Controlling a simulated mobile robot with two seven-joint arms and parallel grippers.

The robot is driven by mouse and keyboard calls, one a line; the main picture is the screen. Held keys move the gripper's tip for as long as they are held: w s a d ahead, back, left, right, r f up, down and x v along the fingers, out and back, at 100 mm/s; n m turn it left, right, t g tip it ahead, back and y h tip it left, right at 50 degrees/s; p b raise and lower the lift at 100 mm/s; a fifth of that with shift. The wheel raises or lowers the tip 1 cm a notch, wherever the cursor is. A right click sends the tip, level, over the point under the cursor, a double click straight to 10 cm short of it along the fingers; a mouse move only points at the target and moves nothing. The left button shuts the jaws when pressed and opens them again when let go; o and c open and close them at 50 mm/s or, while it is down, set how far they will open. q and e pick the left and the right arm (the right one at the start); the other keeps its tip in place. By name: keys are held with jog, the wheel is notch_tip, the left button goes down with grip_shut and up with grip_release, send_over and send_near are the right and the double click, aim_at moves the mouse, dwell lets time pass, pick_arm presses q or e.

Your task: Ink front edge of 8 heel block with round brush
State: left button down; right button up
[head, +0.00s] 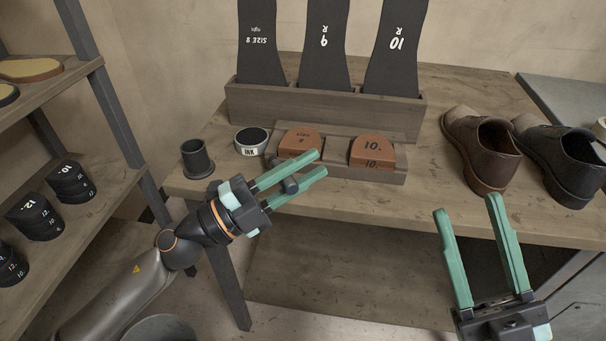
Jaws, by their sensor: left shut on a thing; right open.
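The size 8 heel block (297,139) is brown with a rounded back and sits in the left place of a wooden rack on the bench. My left gripper (317,164) is in front of this block, and its fingers cover part of the block's front edge. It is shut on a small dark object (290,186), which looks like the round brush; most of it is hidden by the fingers. The ink tin (251,141), marked INK with a dark top, stands left of the rack. My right gripper (467,206) is open and empty in front of the bench.
The size 10 heel block (371,148) sits right of the 8 block. A dark cup (197,158) stands at the bench's left. Dark sole patterns stand in a wooden holder (320,108) behind. A shelf (90,205) is at left.

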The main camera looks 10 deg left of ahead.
pick_arm(q)
jog(key=shift+w, duration=0.85)
dwell(0.6)
jog(key=shift+d, duration=0.1)
